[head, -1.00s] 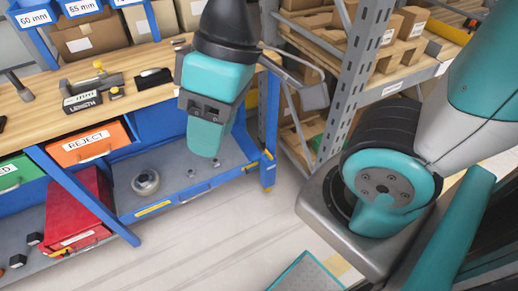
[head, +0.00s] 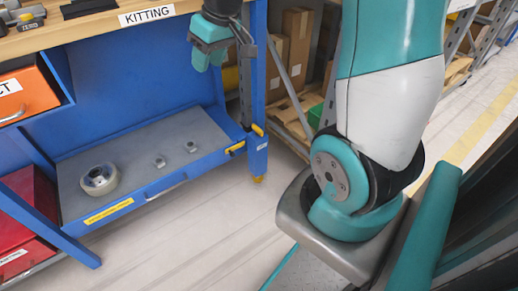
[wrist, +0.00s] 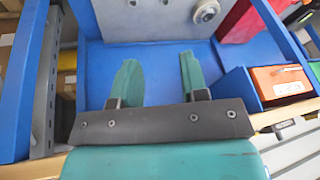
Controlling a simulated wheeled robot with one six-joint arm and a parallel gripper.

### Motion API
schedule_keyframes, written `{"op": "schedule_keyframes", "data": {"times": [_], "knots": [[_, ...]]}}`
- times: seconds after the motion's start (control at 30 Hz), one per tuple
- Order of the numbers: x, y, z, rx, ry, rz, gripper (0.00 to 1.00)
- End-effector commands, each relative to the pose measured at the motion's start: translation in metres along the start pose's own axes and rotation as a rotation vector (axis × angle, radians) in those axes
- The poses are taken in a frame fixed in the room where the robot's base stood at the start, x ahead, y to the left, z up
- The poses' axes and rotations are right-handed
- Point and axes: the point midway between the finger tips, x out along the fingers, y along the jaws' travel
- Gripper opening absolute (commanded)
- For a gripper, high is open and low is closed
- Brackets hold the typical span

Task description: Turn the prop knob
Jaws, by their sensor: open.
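My gripper (head: 208,60) is in front of the right end of the blue workbench, below its wooden top, pointing down. In the wrist view its two teal fingers (wrist: 157,72) stand apart with nothing between them. I cannot clearly identify the prop knob in either view. Small yellow pieces (head: 258,130) show on the bench's right front leg, below and right of my gripper. A grey slanted bar (head: 288,88) shows right of that leg. My gripper touches neither.
The lower shelf (head: 140,145) holds a metal wheel (head: 99,179) and two small metal parts (head: 175,153). An orange drawer (head: 25,95) and a red box (head: 24,220) are at left. Cartons (head: 297,30) stand behind the leg. The floor in front is clear.

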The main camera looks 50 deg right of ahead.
Motion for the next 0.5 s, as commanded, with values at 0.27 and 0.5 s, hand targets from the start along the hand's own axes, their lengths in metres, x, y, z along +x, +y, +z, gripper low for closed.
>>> {"op": "schedule_keyframes", "data": {"times": [0.27, 0.5], "knots": [[0.136, 0.157, 0.047, 0.172, 0.051, 0.145, 0.4], [0.185, 0.242, 0.086, 0.259, 0.07, 0.231, 0.4]]}}
